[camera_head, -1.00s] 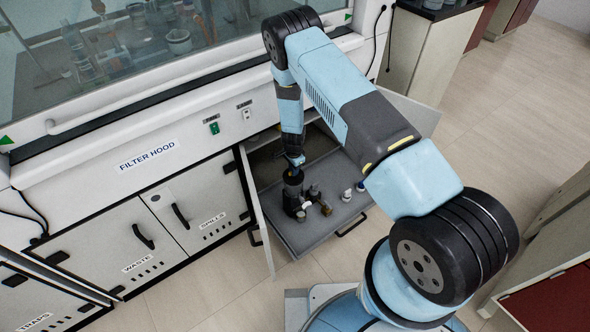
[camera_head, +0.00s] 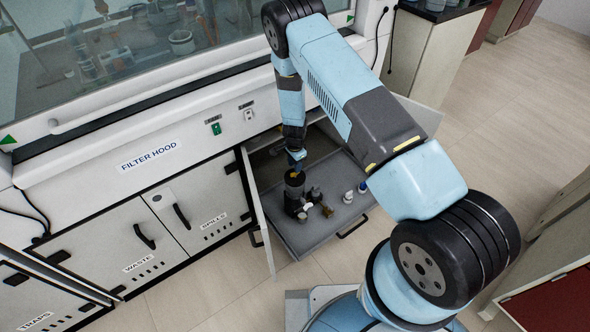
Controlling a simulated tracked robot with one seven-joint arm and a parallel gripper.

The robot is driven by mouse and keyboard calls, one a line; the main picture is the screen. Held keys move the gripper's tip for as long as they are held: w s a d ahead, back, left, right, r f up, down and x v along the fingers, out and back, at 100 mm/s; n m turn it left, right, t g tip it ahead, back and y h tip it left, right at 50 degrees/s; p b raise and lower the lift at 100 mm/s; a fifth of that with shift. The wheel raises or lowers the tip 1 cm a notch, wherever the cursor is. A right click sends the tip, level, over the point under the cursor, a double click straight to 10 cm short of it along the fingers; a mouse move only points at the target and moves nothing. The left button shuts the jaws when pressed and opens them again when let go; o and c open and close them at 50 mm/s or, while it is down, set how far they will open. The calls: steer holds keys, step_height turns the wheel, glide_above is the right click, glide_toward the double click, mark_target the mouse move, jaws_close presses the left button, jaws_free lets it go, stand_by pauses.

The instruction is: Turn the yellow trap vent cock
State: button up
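A dark upright cylinder (camera_head: 294,194) stands on the pulled-out grey tray (camera_head: 290,236) of the open cabinet under the filter hood. A small yellow patch (camera_head: 294,175) shows at its top; it may be the yellow vent cock, but its shape and angle are too small to tell. Dark and brownish fittings (camera_head: 316,197) sit just right of the cylinder. My gripper (camera_head: 297,166) points down right over the cylinder's top, close to the yellow patch. I cannot tell whether it touches, or whether its fingers are open or shut.
Two small white-and-blue items (camera_head: 348,196) stand on the tray to the right. The open left cabinet door (camera_head: 256,215) stands close beside the tray, and another door panel (camera_head: 415,115) is open behind my arm.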

step_height(320, 180, up, 10)
steer(key=shift+f, duration=0.2)
stand_by(0.6)
step_height(320, 180, up, 21)
steer(key=w+d+n+t+y, duration=0.1)
steer(key=d+n+y, duration=0.1)
steer(key=d, duration=0.1)
steer(key=s+d+r+n+t, duration=0.1)
steer(key=s+d+r+n, duration=0.15)
steer(key=r, duration=0.65)
steer(key=s+d+r+n, duration=0.1)
steer(key=s+d+r, duration=0.25)
steer(key=r, duration=0.65)
steer(key=s+d+r+n+t, duration=0.1)
steer(key=s+d+r, duration=0.3)
steer(key=s+r, duration=0.3)
steer(key=s+d+r+n+t, duration=0.1)
steer(key=s+d+r+n, duration=0.15)
steer(key=s+r, duration=0.35)
steer(key=s+d+r+n+h, duration=0.1)
steer(key=s+d+r, duration=0.1)
steer(key=s, duration=0.6)
steer(key=s+d+r+n+t+h, duration=0.1)
steer(key=s+d, duration=0.3)
steer(key=s, duration=0.4)
steer(key=shift+s+r+t, duration=0.2)
steer(key=shift+r+t, duration=0.1)
steer(key=shift+r, duration=0.5)
steer(key=shift+d, duration=0.1)
